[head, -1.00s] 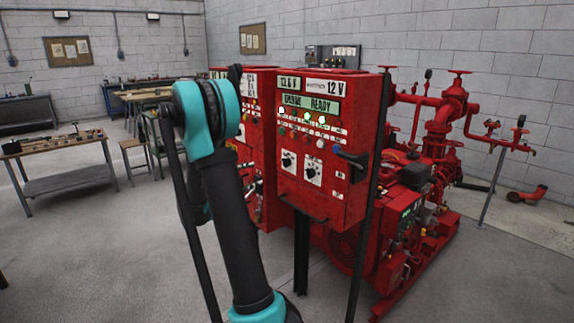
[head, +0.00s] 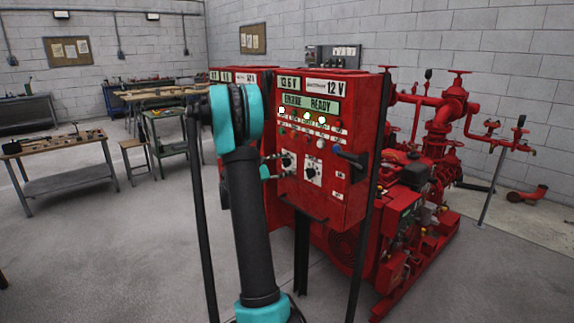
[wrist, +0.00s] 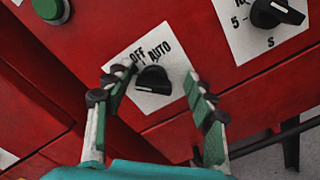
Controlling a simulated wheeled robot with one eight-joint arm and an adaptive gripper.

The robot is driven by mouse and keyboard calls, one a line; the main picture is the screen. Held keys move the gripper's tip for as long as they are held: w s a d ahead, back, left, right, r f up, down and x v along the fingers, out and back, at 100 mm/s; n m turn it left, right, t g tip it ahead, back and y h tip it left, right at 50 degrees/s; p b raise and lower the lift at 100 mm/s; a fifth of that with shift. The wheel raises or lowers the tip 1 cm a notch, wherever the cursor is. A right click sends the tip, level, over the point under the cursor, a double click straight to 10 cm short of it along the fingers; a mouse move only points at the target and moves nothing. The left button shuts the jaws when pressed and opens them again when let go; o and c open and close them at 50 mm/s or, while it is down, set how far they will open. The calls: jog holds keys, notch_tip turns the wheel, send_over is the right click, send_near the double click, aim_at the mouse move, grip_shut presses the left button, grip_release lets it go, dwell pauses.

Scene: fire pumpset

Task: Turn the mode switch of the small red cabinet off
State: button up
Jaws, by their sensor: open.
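The small red cabinet (head: 340,195) stands in front of me in the head view, with displays, lit lamps and two black knobs on its face. The mode switch (wrist: 153,80) is a black knob on a white plate marked OFF and AUTO in the wrist view. It also shows in the head view (head: 288,160). I cannot tell surely which mark it points at. My gripper (wrist: 161,76) is open, with one finger on each side of the knob and no clear contact. In the head view my gripper (head: 270,167) is at the panel's left edge.
A second black knob (wrist: 276,12) sits at upper right in the wrist view, and a green button (wrist: 48,8) at upper left. Another red cabinet stands behind on the left, partly hidden by my arm. Red engine and pipework (head: 430,190) stand at right.

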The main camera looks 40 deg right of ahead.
jog(key=shift+d, duration=0.6)
jog(key=shift+o, duration=1)
jog(key=shift+r, duration=0.1)
jog(key=c, duration=0.6)
jog(key=shift+s+a, duration=0.25)
jog(key=shift+s, duration=0.15)
jog(key=c, duration=0.5)
jog(key=shift+a, duration=0.1)
jog(key=shift+c, duration=0.5)
